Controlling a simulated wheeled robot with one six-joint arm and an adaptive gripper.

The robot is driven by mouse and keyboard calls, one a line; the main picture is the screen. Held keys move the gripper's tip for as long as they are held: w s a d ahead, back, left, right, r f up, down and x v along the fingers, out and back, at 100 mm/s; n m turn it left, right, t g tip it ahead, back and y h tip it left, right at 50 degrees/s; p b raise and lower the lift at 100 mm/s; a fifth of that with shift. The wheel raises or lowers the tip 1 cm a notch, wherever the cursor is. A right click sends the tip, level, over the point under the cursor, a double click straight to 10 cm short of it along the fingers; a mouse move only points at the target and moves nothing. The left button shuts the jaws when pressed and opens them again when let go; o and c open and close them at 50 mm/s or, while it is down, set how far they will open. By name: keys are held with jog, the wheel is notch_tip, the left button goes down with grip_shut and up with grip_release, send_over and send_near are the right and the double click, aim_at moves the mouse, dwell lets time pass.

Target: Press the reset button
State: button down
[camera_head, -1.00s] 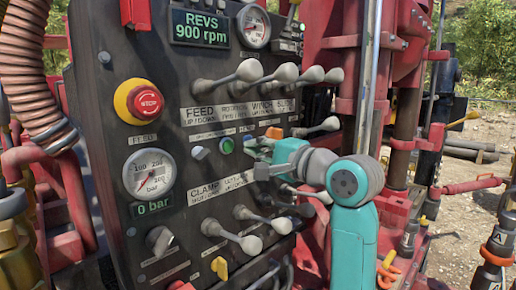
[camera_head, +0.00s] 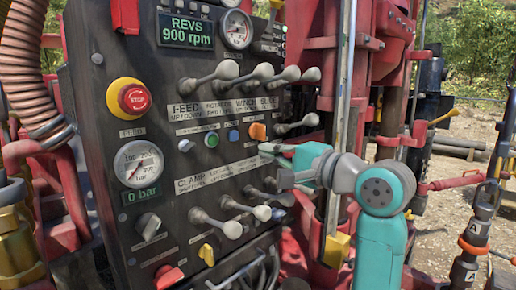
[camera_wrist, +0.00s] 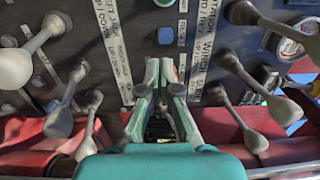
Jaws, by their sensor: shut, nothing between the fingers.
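The reset button is a small blue button (camera_head: 234,136) in the middle of the dark control panel. It sits between a green button and an orange switch. My gripper (camera_head: 266,149) is shut and empty, to the right of and slightly below the button in the head view. In the wrist view my gripper (camera_wrist: 160,66) points at the panel, apart from the button in the picture. The depth gap is hard to tell.
A green button (camera_head: 212,141) and an orange switch (camera_head: 257,131) flank the blue one. Several grey-knobbed levers stick out above and below, some (camera_wrist: 65,110) close beside my gripper. A red stop button (camera_head: 135,98) is at the upper left.

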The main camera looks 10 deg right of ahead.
jog(key=shift+v, duration=2.05)
